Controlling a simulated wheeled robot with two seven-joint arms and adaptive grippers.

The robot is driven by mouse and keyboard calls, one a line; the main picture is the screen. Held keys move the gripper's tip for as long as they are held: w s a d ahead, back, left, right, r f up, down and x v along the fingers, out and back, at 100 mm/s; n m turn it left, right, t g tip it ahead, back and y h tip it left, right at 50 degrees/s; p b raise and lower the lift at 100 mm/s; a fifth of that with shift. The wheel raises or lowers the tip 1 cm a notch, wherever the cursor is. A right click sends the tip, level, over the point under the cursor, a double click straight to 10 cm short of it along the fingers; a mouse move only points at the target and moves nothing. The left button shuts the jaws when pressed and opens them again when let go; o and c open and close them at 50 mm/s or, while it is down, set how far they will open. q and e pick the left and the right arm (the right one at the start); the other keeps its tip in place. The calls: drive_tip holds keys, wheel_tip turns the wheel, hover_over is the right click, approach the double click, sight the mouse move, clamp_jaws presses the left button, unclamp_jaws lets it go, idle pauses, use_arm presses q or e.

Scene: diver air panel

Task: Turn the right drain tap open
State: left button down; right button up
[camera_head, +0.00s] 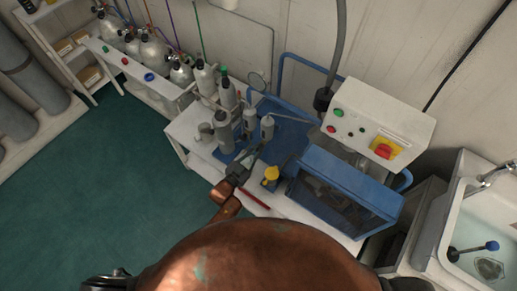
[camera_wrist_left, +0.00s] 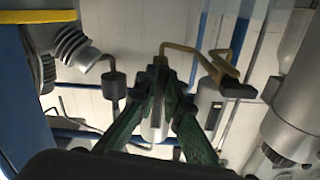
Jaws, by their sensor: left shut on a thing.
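My left gripper (camera_head: 250,160) reaches to the foot of the grey filter columns (camera_head: 250,121) on the blue stand on the bench. In the left wrist view its green-black fingers (camera_wrist_left: 158,85) are closed around a small pale piece. A bent brass lever (camera_wrist_left: 185,50) starts at the fingertips and runs right. My right gripper is not in view.
A yellow-topped item (camera_head: 271,174) and a red rod (camera_head: 255,198) lie close by the gripper. A blue-framed box (camera_head: 343,185) stands to the right, below a control box (camera_head: 377,122). Gas cylinders (camera_head: 154,52) line the wall at left. A sink (camera_head: 487,225) is far right.

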use_arm(q)
drive_tip(key=shift+s+f, duration=0.1)
drive_tip(key=shift+f, duration=0.15)
drive_tip(key=c, duration=2.5)
unclamp_jaws()
drive_tip(key=o, duration=0.5)
drive_tip(key=shift+r, duration=0.15)
drive_tip(key=shift+c, duration=0.2)
drive_tip(key=v, duration=1.2)
